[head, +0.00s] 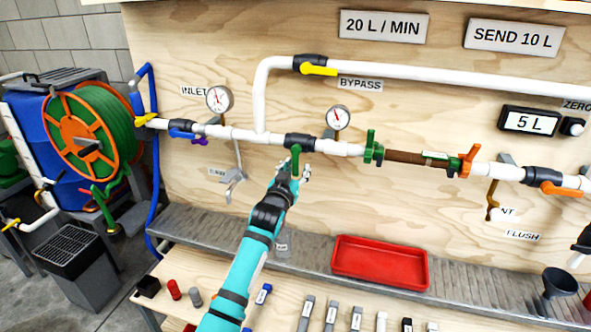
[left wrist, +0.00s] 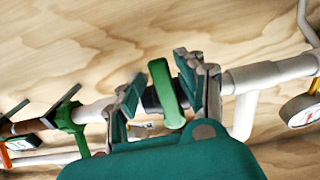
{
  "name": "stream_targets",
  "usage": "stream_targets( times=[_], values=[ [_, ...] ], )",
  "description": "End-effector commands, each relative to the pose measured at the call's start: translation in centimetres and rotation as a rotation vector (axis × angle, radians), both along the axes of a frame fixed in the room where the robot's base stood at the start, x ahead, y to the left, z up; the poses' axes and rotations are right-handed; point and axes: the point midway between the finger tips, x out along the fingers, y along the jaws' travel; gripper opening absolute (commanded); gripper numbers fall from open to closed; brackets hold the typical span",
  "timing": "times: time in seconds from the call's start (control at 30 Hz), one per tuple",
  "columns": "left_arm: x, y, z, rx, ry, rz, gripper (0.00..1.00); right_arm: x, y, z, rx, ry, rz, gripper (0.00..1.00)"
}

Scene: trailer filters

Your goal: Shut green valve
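The green valve's handle (head: 296,158) sits on a black valve body (head: 299,141) in the white pipe and hangs down, across the pipe's line. My left gripper (head: 289,172) is at this handle, its fingers pointing up toward the pipe. In the left wrist view the green handle (left wrist: 165,92) is between the two fingers of the left gripper (left wrist: 168,90), which stand apart. The handle looks nearer the right-hand finger; I cannot tell whether it touches. My right gripper is not in view.
A green clamp (head: 373,147) and an orange clamp (head: 468,160) flank a brown filter section to the right. A pressure gauge (head: 338,117) stands just above the pipe. A red tray (head: 380,262) lies below on the grey ledge. The wooden panel below the pipe is mostly clear.

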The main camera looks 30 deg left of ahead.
Motion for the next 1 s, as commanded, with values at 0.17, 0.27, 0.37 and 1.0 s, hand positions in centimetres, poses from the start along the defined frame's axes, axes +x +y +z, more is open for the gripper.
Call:
stream_targets(
  times=[0.17, 0.27, 0.37, 1.0],
  values=[
    [0.0, 0.1, 0.3, 0.004, -0.004, 0.002, 0.41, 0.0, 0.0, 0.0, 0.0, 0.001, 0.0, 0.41],
    [-0.1, 0.2, 0.3, 0.005, -0.005, 0.002, 0.41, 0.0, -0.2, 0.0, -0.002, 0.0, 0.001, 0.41],
    [-0.7, 0.0, 0.3, 0.006, -0.006, 0.002, 0.41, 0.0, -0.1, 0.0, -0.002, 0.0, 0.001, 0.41],
    [-11.2, -2.6, 0.1, 0.004, -0.002, 0.001, 0.41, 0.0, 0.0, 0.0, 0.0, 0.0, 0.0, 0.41]
  ],
)
